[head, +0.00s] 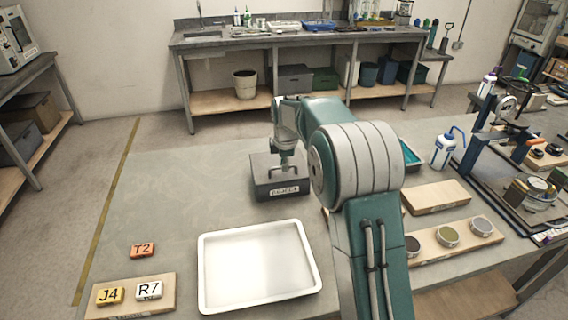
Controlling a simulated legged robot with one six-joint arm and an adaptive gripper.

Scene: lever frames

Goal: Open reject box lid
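The reject box (268,190) is a dark grey box with a white label on its front, standing on the bench behind the white tray. Its lid (262,163) appears to lie flat on top, closed. My gripper (287,166) points down at the middle of the lid, its tips at or just above the lid's top. The gripper's small size and my arm make it unclear whether the fingers are open or shut, and whether they touch a handle. My own arm hides the area right of the box.
An empty white tray (205,268) lies in front of the box. Tile T2 (143,250) lies on the bench; tiles J4 (110,295) and R7 (149,290) sit on a wooden board (160,307). Wooden boards, cups and a squeeze bottle (443,152) stand right. The bench left of the box is clear.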

